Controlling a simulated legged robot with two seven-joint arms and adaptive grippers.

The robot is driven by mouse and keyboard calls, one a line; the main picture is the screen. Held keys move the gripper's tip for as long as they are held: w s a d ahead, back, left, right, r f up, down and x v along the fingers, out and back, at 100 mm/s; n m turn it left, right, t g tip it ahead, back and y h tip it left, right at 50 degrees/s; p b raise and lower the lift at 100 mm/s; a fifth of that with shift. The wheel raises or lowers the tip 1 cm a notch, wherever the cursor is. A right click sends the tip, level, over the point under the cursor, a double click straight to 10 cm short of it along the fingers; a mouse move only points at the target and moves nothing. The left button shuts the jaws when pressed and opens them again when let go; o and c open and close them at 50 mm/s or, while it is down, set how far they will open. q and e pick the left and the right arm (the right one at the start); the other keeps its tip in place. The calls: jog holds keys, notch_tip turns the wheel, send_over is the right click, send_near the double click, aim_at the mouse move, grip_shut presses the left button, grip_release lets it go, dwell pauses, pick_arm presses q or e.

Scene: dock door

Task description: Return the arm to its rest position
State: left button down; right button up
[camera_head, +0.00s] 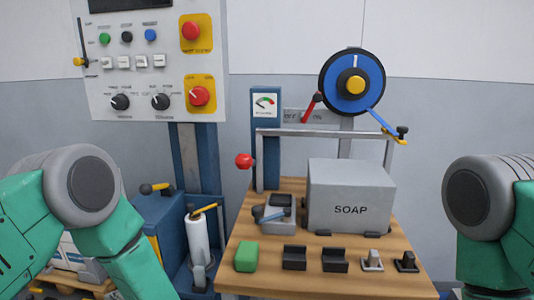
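My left arm comes in from the left, with a grey round elbow joint and green links, and its lower link runs down out of the bottom edge. My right arm shows at the right edge, bent at a similar grey joint, with its lower link also leaving the picture. Neither gripper shows in the head view, so whether they are open or hold anything is hidden. Both visible arm parts are apart from the wooden table (325,284), one on each side of it.
On the table stand a grey SOAP box (350,195), a green block (246,257), a grey device (280,213) and several small dark fixtures. Behind are a control panel (150,80), a blue wheel (352,82) and a red-knobbed lever (244,160). A blue cabinet (170,235) stands left.

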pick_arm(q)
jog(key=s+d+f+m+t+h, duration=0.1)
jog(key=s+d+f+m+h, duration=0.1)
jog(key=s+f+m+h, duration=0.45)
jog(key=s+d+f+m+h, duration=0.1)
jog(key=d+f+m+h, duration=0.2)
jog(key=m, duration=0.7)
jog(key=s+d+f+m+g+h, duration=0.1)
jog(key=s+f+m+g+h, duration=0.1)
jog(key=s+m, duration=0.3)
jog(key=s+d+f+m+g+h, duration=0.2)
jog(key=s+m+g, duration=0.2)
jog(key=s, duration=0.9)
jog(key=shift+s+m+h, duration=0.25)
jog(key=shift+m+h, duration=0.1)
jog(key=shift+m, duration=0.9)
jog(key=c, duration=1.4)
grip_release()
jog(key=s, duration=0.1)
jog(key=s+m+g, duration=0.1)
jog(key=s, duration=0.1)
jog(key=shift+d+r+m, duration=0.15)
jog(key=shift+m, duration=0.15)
